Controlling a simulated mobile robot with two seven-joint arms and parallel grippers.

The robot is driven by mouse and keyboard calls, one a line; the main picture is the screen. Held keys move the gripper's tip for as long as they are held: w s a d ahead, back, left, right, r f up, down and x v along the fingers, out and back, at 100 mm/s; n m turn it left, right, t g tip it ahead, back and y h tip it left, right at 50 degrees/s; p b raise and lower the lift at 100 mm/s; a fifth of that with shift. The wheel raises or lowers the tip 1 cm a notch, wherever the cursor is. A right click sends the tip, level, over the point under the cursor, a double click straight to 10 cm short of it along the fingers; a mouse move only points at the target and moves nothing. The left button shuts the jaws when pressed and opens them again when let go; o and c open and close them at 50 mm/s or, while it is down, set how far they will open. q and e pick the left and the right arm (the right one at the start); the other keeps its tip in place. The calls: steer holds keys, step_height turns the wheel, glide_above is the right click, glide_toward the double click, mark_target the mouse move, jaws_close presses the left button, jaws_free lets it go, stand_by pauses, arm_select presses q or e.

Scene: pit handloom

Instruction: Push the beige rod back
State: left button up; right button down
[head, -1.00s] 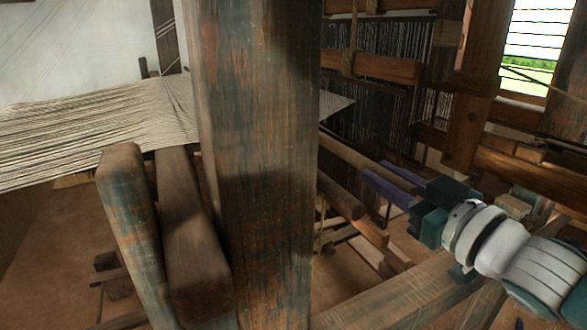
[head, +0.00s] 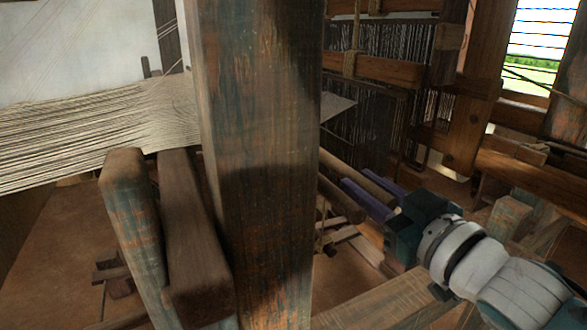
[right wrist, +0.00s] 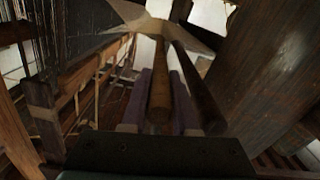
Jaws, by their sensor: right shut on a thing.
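The beige rod (head: 352,174) comes out from behind the thick upright post and runs to my right gripper (head: 366,190). My right gripper's purple fingers are shut on the near part of the rod. In the right wrist view the beige rod (right wrist: 161,85) lies between the two purple fingers (right wrist: 148,105) and points away toward pale cloth. Its far end in the head view is hidden by the post. My left gripper is not in view.
The thick upright post (head: 262,170) fills the middle of the head view. Pale warp threads (head: 90,130) stretch at the left. A dark rod (right wrist: 198,88) runs close beside the beige rod. A wooden beam (head: 385,300) lies below my right arm.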

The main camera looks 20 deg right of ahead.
steer(key=shift+a, duration=0.15)
steer(key=c, duration=0.7)
jaws_free()
steer(key=shift+a, duration=0.1)
